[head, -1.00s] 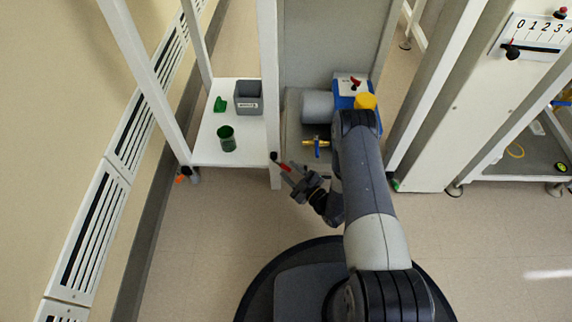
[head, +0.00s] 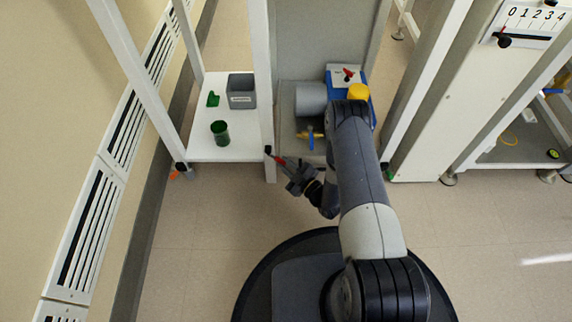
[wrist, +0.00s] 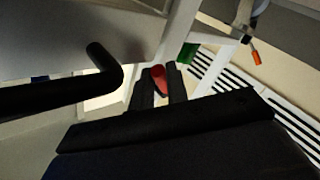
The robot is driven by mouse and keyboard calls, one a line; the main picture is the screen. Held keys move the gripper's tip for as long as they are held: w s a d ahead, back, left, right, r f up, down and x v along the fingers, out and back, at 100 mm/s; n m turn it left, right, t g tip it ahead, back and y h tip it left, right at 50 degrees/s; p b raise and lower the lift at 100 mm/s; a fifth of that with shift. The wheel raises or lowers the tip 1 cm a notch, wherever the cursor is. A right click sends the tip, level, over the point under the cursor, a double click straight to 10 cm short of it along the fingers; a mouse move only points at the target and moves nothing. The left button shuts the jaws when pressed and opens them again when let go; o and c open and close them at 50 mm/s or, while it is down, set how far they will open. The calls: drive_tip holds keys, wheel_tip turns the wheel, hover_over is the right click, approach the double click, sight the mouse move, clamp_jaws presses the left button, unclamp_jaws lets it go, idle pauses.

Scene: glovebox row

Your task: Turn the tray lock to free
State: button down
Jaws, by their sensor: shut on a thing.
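A small red handle (head: 279,158) with a black end sits at the front of the white post beside the low shelf. It appears to be the tray lock, but no marking on it is readable. My gripper (head: 287,164) is at the handle, shut on it. In the wrist view the red handle (wrist: 159,80) shows end-on between my two dark fingers (wrist: 158,90). The fingers hide part of the handle, and its exact angle is hard to tell.
A white shelf (head: 195,151) left of the post holds a grey bin (head: 242,98), a green cup (head: 220,138) and a green piece (head: 213,99). A blue-and-white unit with a red lever (head: 348,75) stands behind my arm. A black bar (wrist: 60,98) crosses the wrist view's left.

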wheel_tip(320, 180, up, 11)
drive_tip(key=a+n+g+h+p, duration=0.1)
drive_tip(key=n+g+h+p, duration=0.3)
drive_tip(key=n+h+p, duration=0.5)
drive_tip(key=shift+h+p, duration=0.4)
drive_tip(key=shift+h, duration=1.2)
drive_tip(key=c, duration=1.4)
unclamp_jaws()
